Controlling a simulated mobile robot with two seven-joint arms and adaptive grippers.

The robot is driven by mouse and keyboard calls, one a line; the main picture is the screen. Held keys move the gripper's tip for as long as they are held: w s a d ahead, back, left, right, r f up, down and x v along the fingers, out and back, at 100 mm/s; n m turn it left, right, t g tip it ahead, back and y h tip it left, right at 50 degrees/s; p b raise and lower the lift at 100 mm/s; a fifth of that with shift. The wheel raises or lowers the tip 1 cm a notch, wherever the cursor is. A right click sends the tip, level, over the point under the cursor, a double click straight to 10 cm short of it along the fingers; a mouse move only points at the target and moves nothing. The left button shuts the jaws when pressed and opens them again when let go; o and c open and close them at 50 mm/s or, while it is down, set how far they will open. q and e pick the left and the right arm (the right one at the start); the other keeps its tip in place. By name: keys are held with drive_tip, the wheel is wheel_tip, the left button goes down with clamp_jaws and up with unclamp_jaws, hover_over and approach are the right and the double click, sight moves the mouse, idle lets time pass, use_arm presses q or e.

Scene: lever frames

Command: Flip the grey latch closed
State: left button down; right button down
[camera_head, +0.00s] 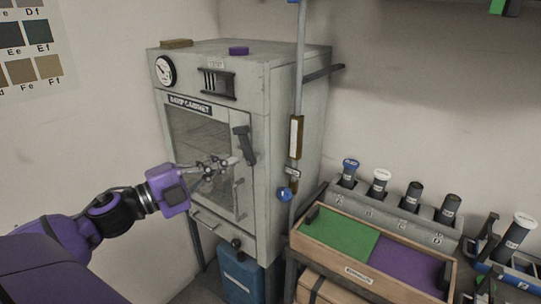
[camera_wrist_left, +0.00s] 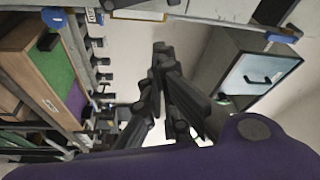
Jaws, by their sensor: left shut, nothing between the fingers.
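The grey latch (camera_head: 245,145) is a dark lever on the right side of the front of a grey cabinet (camera_head: 255,205). It stands tilted, its upper end leaning left and its lower end toward the right. My left gripper (camera_head: 234,161) is shut and empty, with its fingertips in front of the cabinet door, just left of the latch's lower end. I cannot tell whether they touch it. In the left wrist view the closed fingers (camera_wrist_left: 161,50) point up, and I cannot make out the latch there. My right gripper is not in view.
A vertical pole with a blue knob (camera_head: 284,194) stands right of the cabinet. A wooden tray (camera_head: 360,272) with green and purple compartments is at lower right, before a rack of capped tubes (camera_head: 398,212). A blue bin (camera_head: 240,274) sits below the cabinet.

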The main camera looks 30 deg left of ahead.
sight(248, 148)
use_arm(q)
drive_tip(key=w, duration=0.9)
drive_tip(key=shift+w+d+p, duration=0.15)
drive_tip(key=shift+d+p, duration=0.15)
drive_tip(key=shift+p, duration=0.05)
drive_tip(key=shift+a+f, duration=0.1)
drive_tip(key=shift+a, duration=0.25)
drive_tip(key=shift+w, duration=0.1)
